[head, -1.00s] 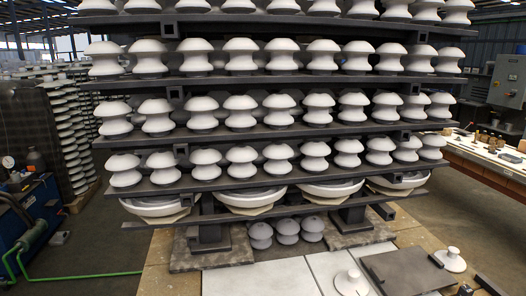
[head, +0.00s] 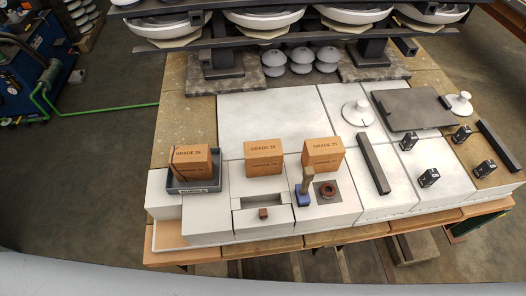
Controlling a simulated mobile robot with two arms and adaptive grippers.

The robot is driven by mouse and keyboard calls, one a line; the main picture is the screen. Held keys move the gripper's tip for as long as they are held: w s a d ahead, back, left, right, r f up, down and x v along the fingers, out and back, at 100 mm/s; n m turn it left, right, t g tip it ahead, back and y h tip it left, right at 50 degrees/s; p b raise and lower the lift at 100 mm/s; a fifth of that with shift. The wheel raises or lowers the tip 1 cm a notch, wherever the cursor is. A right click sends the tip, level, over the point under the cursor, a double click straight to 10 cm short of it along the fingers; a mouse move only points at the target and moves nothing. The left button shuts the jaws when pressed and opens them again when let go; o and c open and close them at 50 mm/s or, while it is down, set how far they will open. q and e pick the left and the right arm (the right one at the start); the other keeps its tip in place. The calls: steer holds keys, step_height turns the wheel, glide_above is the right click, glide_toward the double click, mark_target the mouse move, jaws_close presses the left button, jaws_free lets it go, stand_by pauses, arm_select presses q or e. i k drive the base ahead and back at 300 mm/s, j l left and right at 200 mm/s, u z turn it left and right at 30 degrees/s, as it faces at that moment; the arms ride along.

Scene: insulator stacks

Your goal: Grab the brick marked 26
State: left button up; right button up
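Three orange-brown bricks stand on the light work surface in the head view. The left brick (head: 190,161) stands in a dark shallow tray (head: 194,186), and its label seems to read GRADE 26. The middle brick (head: 263,158) stands on a white block; its last digit is hard to read. The right brick (head: 323,155) is labelled GRADE with a number I cannot read surely. The bricks are upright and apart from each other. Neither of my grippers is in view.
A blue-based brush (head: 303,190) stands before the right brick, beside a reddish ring (head: 328,190). A dark bar (head: 373,165), a dark plate (head: 411,109) and several small black blocks lie to the right. The insulator rack (head: 290,40) rises behind. White slabs behind the bricks are clear.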

mark_target(264, 157)
steer(key=k+j+z, duration=0.2)
steer(key=j, duration=0.2)
steer(key=j+z, duration=0.2)
steer(key=j, duration=0.2)
steer(key=k+j+z, duration=0.35)
steer(key=j, duration=0.35)
steer(key=k, duration=0.1)
